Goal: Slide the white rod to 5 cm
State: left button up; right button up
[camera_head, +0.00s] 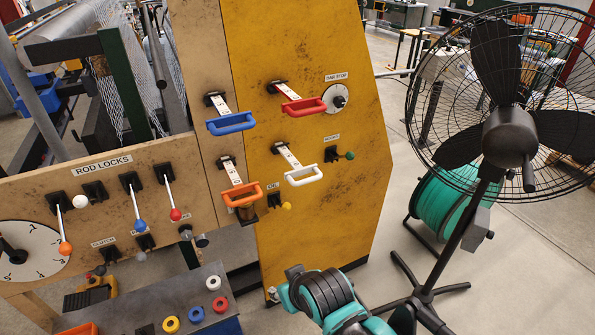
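The white rod's handle (304,177) is a white loop at the end of a pale, marked slide bar (289,156) that sticks out of the yellow panel. The marks are too small to read. Under ROD LOCKS, the white-knobbed lever (80,201) sits at a different angle from the orange (65,248), blue (140,225) and red (175,214) knobbed levers, which hang lower. A teal and black part, apparently of my arm, shows at the bottom middle, below and apart from the white handle. I see no fingertips of either gripper.
Blue (231,123), red (304,106) and orange (243,194) rod handles surround the white one. A large black fan (506,135) and a teal reel (445,203) stand at the right. A grey bench (165,300) with coloured rings is at the lower left.

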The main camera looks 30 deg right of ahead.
aim_at(299, 170)
jog(key=i+z, duration=0.1)
jog(key=z, duration=0.3)
jog(key=i+j+z, duration=0.1)
jog(key=z, duration=0.35)
jog(key=j+z, duration=0.15)
jog(key=z, duration=0.25)
